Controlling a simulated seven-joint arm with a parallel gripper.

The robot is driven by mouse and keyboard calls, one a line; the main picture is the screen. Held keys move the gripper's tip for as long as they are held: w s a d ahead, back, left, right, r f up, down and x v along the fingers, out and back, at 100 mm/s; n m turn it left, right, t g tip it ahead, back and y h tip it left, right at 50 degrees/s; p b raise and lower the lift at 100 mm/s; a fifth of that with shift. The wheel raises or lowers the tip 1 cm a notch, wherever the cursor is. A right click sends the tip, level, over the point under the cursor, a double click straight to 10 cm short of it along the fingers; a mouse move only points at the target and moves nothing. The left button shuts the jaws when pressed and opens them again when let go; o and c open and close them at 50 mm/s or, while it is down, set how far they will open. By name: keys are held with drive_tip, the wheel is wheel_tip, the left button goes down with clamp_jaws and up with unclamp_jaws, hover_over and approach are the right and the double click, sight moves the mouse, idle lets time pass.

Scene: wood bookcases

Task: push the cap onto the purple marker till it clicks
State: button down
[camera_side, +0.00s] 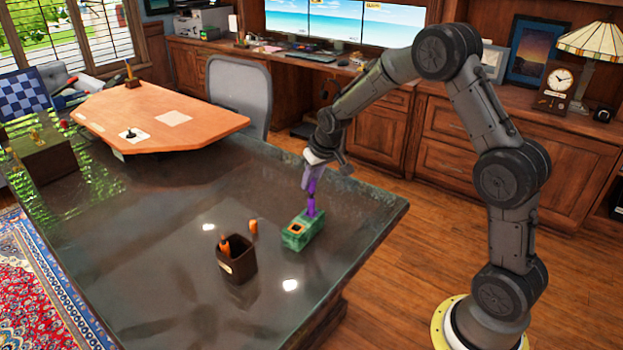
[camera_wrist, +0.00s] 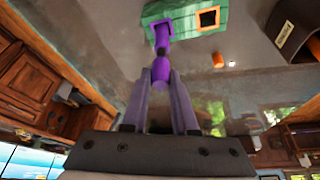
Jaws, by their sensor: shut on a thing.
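My gripper (camera_side: 312,172) points down above the green block (camera_side: 299,237) on the dark desk. In the wrist view its fingers (camera_wrist: 161,76) are shut on a short, rounded purple piece, which looks like the cap (camera_wrist: 160,69). Below it, the purple marker (camera_wrist: 162,38) stands in the purple-rimmed slot of the green block (camera_wrist: 207,36); it also shows in the side view (camera_side: 311,208). The two purple pieces are in line, with a darker narrow part between them. I cannot tell whether the cap is seated.
The green block's orange-rimmed slot (camera_side: 297,229) looks empty. A small orange piece (camera_side: 253,227) stands on the desk to the left, near a dark pen cup (camera_side: 237,266) holding an orange pen. The desk (camera_side: 160,275) further left is clear.

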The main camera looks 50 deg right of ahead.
drive_tip(key=shift+f, duration=1.2)
idle(0.3)
drive_tip(key=shift+c, duration=0.7)
unclamp_jaws()
drive_tip(key=shift+r, duration=3.55)
